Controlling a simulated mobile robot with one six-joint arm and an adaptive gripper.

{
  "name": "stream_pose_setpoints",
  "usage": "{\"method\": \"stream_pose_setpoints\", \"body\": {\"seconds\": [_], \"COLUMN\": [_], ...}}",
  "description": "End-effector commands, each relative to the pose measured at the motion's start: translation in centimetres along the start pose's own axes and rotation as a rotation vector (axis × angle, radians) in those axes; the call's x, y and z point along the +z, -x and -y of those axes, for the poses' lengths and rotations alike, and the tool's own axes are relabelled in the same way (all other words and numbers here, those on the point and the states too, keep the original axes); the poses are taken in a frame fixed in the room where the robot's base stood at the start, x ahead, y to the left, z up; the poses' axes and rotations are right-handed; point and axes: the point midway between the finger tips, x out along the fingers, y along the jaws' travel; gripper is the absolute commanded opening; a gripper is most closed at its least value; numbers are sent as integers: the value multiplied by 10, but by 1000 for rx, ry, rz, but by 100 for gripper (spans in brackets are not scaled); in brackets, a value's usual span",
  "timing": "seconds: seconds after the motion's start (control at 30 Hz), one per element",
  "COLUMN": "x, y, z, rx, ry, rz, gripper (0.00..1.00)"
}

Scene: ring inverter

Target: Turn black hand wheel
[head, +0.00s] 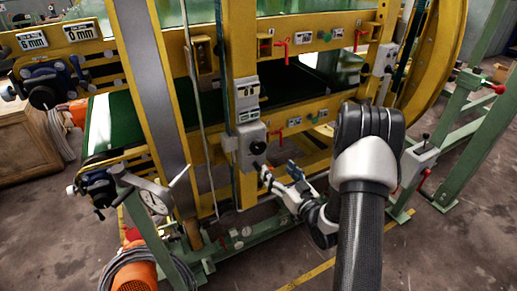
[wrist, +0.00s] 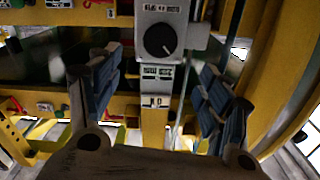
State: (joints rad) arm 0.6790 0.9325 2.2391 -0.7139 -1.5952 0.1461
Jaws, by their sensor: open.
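A round black knob with a light pointer line (wrist: 160,40) sits on a grey control box in the wrist view, and the knob (head: 258,146) shows small on the box in the head view. My gripper (head: 278,173) is just below and right of it in the head view. In the wrist view my gripper (wrist: 157,72) has its two blue-padded fingers spread wide and nothing between them. The knob appears above the gap between the fingertips, apart from both. A larger dark hand wheel (head: 42,97) is on the far-left machine part, away from my gripper.
The grey control box (head: 246,160) hangs on a yellow upright post (head: 243,100). Yellow beams with red levers (head: 281,50) run behind. A green frame (head: 445,150) stands right; bare floor (head: 440,255) shows front right.

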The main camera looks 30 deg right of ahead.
Motion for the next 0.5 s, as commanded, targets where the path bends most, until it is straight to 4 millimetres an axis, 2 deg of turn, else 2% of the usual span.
{"method": "stream_pose_setpoints", "body": {"seconds": [0.1, 0.5], "x": [1, 2], "y": [-27, -112], "z": [1, 1], "rx": [-5, -2], "ry": [4, 2], "rz": [-2, 0], "gripper": [71, 71]}}
